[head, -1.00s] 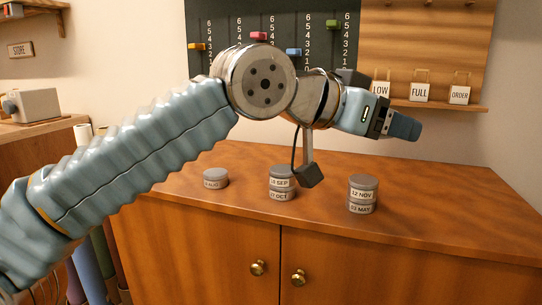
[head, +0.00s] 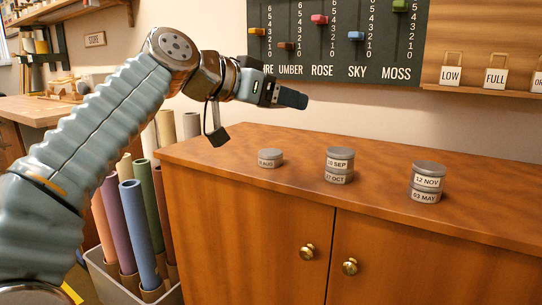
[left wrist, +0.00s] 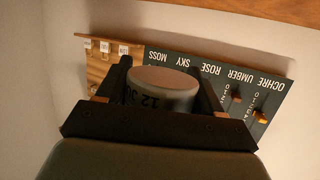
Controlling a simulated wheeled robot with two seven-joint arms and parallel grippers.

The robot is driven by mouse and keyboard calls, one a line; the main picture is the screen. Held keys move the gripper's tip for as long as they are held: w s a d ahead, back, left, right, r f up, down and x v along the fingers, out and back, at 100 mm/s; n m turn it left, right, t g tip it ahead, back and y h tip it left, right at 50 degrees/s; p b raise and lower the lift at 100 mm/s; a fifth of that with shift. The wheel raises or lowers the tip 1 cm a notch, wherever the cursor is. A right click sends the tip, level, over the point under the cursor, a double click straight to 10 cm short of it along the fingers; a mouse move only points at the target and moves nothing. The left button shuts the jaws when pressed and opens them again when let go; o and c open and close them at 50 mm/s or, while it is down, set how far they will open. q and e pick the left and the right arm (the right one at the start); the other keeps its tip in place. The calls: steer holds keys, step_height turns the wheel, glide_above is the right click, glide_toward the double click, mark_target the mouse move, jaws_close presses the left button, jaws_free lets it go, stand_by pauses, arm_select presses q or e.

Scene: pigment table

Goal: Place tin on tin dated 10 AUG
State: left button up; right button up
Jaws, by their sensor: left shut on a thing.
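A single grey tin (head: 270,158) stands on the cabinet top; its label ends in AUG and its number is hard to read. My left gripper (head: 292,98) is in the air, higher in the picture than this tin and a little to its right. In the left wrist view it is shut on a grey round tin (left wrist: 160,88), whose label is partly covered and seems to begin with 12. The head view does not clearly show this held tin. My right gripper is not in view.
A SEP tin (head: 340,156) sits on a 27 OCT tin (head: 338,176). A 12 NOV tin (head: 428,176) sits on a 03 MAY tin (head: 425,195). The slider board (head: 340,50) is on the wall behind. Rolls (head: 133,215) stand in a bin left of the cabinet (head: 250,230).

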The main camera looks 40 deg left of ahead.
arm_select(q)
glide_above(276, 150)
steer(key=s+d, duration=0.3)
step_height(276, 150, down, 5)
steer(key=f, duration=0.1)
steer(key=w+a+f, duration=0.1)
steer(key=w+a+f+b, duration=0.1)
steer(key=shift+f, duration=0.3)
steer(key=shift+w+a+f, duration=0.15)
steer(key=shift+a+f, duration=0.05)
steer(key=shift+f, duration=0.05)
steer(key=shift+w+a+f+b, duration=0.15)
steer(key=shift+f+b, duration=0.15)
steer(key=shift+f, duration=0.65)
steer(key=shift+w+a+f+b, duration=0.15)
steer(key=shift+f+b, duration=0.1)
steer(key=shift+f, duration=0.7)
steer(key=shift+f, duration=0.2)
steer(key=o, duration=1.1)
steer(key=shift+c, duration=0.2)
steer(key=shift+r, duration=0.1)
